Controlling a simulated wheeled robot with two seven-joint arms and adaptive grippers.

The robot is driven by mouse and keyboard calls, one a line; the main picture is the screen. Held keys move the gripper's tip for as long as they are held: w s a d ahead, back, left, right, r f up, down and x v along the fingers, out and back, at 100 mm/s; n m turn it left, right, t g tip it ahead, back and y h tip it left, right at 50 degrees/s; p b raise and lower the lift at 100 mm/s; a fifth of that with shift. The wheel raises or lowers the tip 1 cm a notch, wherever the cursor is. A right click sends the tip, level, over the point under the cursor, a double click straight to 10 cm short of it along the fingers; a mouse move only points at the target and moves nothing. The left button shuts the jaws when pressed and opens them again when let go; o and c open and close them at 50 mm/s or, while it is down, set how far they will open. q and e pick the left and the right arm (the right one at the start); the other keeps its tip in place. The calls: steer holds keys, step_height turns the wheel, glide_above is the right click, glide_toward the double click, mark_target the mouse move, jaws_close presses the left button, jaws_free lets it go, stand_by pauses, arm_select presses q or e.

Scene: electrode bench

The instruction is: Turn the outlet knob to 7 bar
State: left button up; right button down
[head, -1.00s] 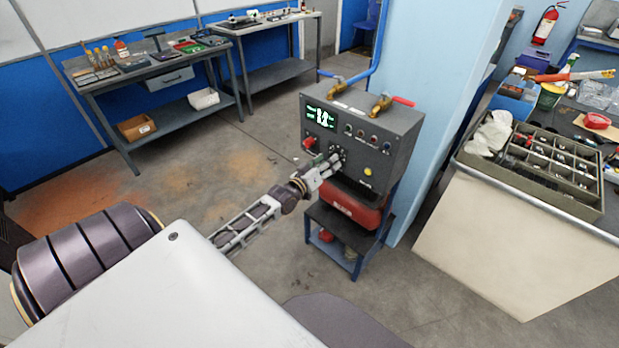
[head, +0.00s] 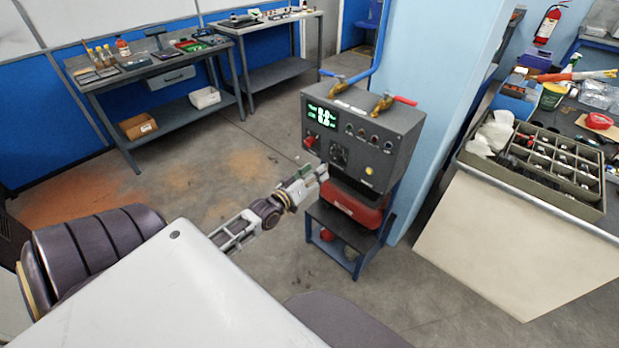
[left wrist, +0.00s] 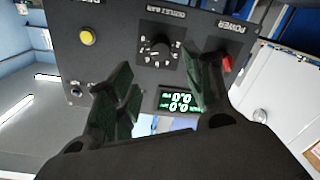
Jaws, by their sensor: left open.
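The outlet knob (head: 339,155) is a dark round dial on the front of the grey control box (head: 387,140). In the left wrist view the knob (left wrist: 156,48) appears upside down, with a white-marked scale around it; its exact setting is too small to read. My left gripper (head: 318,172) is open, a little in front of and below the knob, and apart from it. In the left wrist view its dark green fingers (left wrist: 166,75) stand either side of the knob, with nothing between them. My right gripper is out of view.
A red switch (head: 310,141) and a yellow button (head: 368,171) sit on the same panel. Pipes with a blue and a red-handled valve (head: 383,103) stand on top. A red tank (head: 354,207) lies below the box. The floor to the left is clear.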

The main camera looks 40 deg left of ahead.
arm_select(q)
steer(key=shift+s, duration=1.05)
steer(key=shift+f, duration=0.1)
